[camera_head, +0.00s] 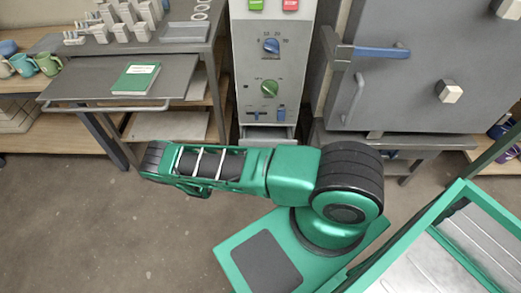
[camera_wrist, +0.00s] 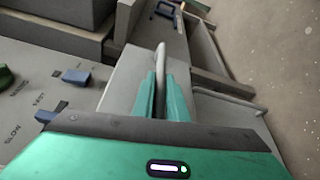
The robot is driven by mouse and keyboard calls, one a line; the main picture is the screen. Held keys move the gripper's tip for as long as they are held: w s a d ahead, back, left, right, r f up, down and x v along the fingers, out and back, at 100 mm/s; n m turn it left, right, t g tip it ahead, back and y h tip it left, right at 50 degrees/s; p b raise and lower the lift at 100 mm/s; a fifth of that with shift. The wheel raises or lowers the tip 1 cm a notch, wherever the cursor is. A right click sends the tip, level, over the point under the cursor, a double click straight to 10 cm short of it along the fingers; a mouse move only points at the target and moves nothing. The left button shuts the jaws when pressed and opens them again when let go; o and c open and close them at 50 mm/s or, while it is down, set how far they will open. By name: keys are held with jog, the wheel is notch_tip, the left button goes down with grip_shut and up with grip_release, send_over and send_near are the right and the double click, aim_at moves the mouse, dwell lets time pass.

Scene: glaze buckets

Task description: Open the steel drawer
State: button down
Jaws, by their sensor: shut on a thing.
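The steel drawer (camera_head: 268,132) is at the foot of the grey control cabinet in the head view, just behind my green arm. My arm hides what lies below it. In the wrist view, my gripper (camera_wrist: 161,88) has its two teal fingers close together on a pale bar handle (camera_wrist: 160,60). The handle stands in front of a light grey face (camera_wrist: 128,78), beside the panel with the blue switches. My gripper does not show clearly in the head view. How far the drawer stands out is hard to tell.
The control cabinet (camera_head: 269,105) carries knobs and blue switches. A grey safe-like door (camera_head: 400,100) with a blue handle is on the right. A pulled-out shelf (camera_head: 90,88) with a green book (camera_head: 137,77) is on the left. Bare floor (camera_head: 90,210) lies at the lower left.

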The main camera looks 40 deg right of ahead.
jog(key=s+a, duration=0.7)
jog(key=s, duration=0.3)
jog(key=shift+s+f, duration=0.2)
jog(key=shift+s, duration=0.2)
jog(key=c, duration=1.8)
grip_release()
jog(key=shift+o, duration=0.2)
jog(key=shift+w+r, duration=0.1)
jog(key=f+v, duration=0.1)
jog(key=v, duration=0.9)
jog(key=shift+w+a+r, duration=0.2)
jog(key=shift+a+r, duration=0.2)
